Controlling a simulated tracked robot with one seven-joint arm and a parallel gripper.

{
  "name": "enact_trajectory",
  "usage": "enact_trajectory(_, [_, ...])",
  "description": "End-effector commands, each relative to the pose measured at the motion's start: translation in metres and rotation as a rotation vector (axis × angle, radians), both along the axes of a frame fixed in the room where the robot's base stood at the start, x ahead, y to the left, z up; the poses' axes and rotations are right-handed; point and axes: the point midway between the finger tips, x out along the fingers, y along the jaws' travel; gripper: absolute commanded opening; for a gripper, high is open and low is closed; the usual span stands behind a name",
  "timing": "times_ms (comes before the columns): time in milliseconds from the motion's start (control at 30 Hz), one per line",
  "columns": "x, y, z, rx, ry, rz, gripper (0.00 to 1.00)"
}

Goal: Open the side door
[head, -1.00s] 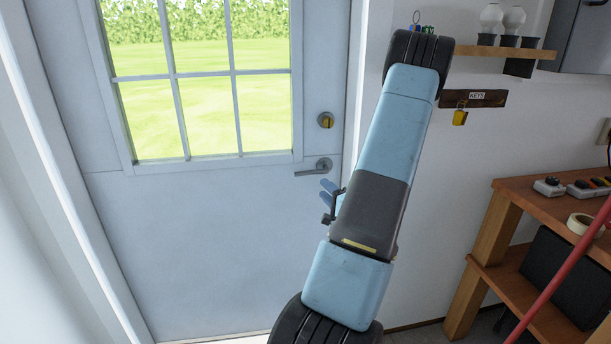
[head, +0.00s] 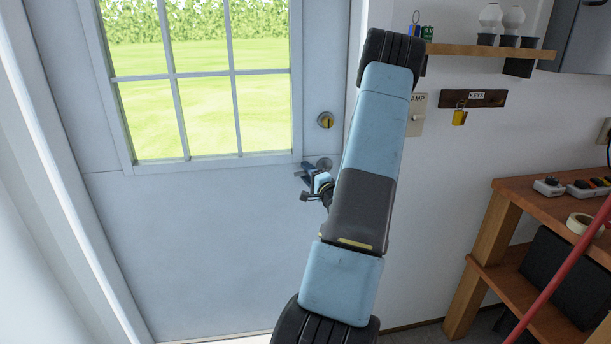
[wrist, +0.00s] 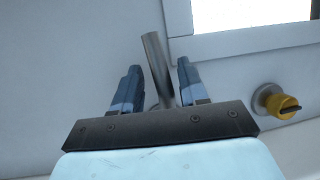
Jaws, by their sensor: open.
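The side door (head: 200,240) is pale blue-grey with a paned window and looks shut. Its metal lever handle (head: 323,164) is mostly hidden behind my gripper (head: 309,178) in the head view. In the wrist view the handle (wrist: 157,62) passes between the two blue fingers of my gripper (wrist: 157,78). The fingers are apart, with a gap on each side of the handle. A round lock with a yellow centre (head: 326,120) sits above the handle; it also shows in the wrist view (wrist: 278,102).
A wooden shelf (head: 470,49) and a key rack (head: 474,98) hang on the wall right of the door. A wooden bench (head: 500,215) with a red pole (head: 560,270) in front stands at the right. The door's left side is clear.

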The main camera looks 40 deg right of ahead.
Motion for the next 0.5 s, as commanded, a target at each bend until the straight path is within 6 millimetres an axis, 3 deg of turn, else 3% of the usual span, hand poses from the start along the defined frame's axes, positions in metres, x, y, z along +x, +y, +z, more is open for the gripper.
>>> enact_trajectory(100, [0.0000,0.0003,0.0000,0.000,0.000,0.000,0.43])
enact_trajectory(500, [0.0000,0.0006,-0.0001,0.000,0.000,0.001,0.05])
